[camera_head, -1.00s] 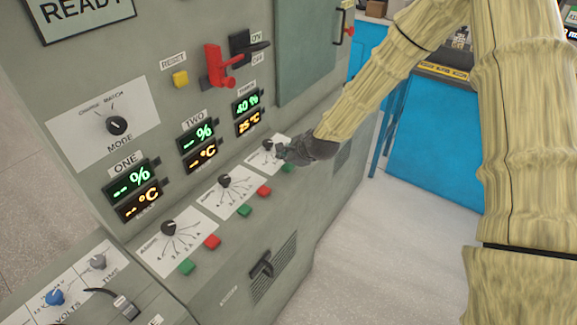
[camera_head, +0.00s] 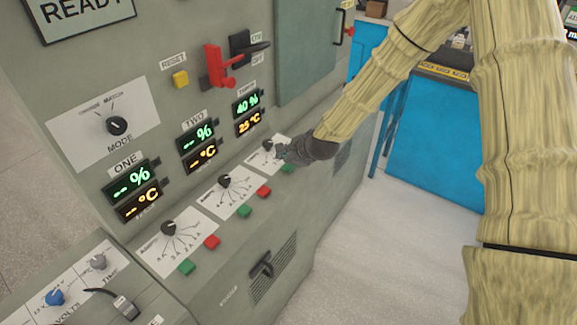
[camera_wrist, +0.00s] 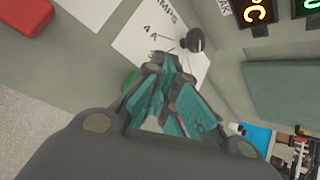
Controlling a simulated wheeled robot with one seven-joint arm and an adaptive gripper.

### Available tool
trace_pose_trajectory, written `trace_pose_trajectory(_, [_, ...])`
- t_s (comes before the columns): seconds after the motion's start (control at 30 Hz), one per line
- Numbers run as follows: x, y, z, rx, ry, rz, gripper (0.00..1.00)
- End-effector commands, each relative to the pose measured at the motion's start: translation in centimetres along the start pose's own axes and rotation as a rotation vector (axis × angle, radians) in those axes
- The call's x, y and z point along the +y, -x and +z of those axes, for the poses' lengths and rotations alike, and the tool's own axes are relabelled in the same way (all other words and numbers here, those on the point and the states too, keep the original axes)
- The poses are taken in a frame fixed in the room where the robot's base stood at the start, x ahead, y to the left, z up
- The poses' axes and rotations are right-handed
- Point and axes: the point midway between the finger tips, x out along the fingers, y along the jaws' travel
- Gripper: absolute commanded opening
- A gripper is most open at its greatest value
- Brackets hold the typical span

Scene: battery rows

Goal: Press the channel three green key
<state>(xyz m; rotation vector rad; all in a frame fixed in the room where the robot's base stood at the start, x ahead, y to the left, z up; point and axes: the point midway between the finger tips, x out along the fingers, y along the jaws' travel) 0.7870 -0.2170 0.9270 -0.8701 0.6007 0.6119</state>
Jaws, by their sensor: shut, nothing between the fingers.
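The channel three green key (camera_head: 288,168) sits on the sloped panel below the third dial, just under my gripper. In the wrist view only a green edge of it (camera_wrist: 131,80) shows; my gripper hides the rest. My gripper (camera_head: 281,152) is shut and empty, its tips at the lower part of the third dial's white plate. In the wrist view the gripper (camera_wrist: 166,62) points at that plate, close to the black dial knob (camera_wrist: 193,41). I cannot tell whether the fingertips touch the panel. The channel three display (camera_head: 247,103) reads 40 % and 25 °C.
A red key (camera_head: 263,191) lies left of the green one. Channel two's green key (camera_head: 244,211) and channel one's red (camera_head: 212,242) and green (camera_head: 187,267) keys are further left. A red lever (camera_head: 218,68) juts out above. The floor in front is clear.

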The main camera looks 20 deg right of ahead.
Motion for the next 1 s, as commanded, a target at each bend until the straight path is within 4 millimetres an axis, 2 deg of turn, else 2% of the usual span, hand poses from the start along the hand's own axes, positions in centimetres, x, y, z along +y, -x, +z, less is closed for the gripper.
trace_pose_trajectory(1.0, [0.59,-0.77,-0.55,0.000,-0.001,0.000,0.00])
